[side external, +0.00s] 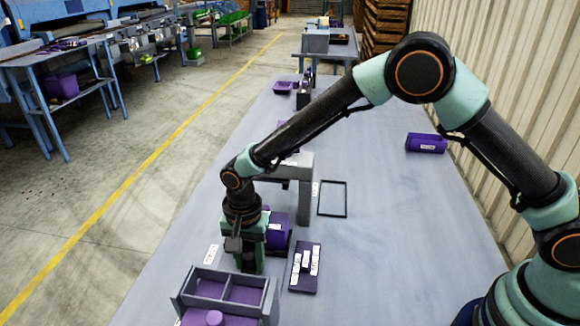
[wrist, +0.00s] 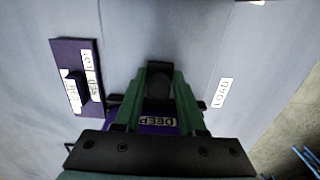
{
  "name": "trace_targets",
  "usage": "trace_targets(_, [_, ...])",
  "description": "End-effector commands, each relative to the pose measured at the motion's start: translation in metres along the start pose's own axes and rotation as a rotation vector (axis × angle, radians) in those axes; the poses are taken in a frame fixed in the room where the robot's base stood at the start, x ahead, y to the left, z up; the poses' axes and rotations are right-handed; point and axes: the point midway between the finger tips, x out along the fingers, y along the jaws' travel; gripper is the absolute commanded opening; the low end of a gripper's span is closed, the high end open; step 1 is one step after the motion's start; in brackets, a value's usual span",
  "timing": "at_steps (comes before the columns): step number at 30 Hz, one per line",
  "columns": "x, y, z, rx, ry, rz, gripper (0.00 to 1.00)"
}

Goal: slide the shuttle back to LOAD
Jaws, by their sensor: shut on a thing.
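My gripper (side external: 250,264) points down at the table, its green fingers close together. In the wrist view, my gripper (wrist: 159,88) is shut on a dark upright piece (wrist: 160,84), which looks like the shuttle's handle. The purple body that seems to be the shuttle (side external: 279,233) stands just behind the fingers, partly hidden by them. In the wrist view its face (wrist: 157,122) reads DEEP, upside down. The white LOAD label (wrist: 222,92) lies on the table beside the gripper; it appears left of the gripper (side external: 211,254) in the side view.
A grey arch (side external: 304,180) stands behind the purple body. A purple plaque (side external: 305,270) with white labels lies right of the gripper. A grey divided tray (side external: 190,284) with purple compartments is close in front. A black frame outline (side external: 346,200) and purple bin (side external: 427,143) lie farther right.

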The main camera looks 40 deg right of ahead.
Motion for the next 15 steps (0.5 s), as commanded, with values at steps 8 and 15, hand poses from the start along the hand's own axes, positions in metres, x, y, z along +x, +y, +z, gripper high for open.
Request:
trace_targets(8, [-0.001, -0.001, 0.016, -0.002, 0.001, -0.003, 0.04])
trace_targets(15, [-0.001, -0.001, 0.029, -0.002, 0.001, -0.003, 0.04])
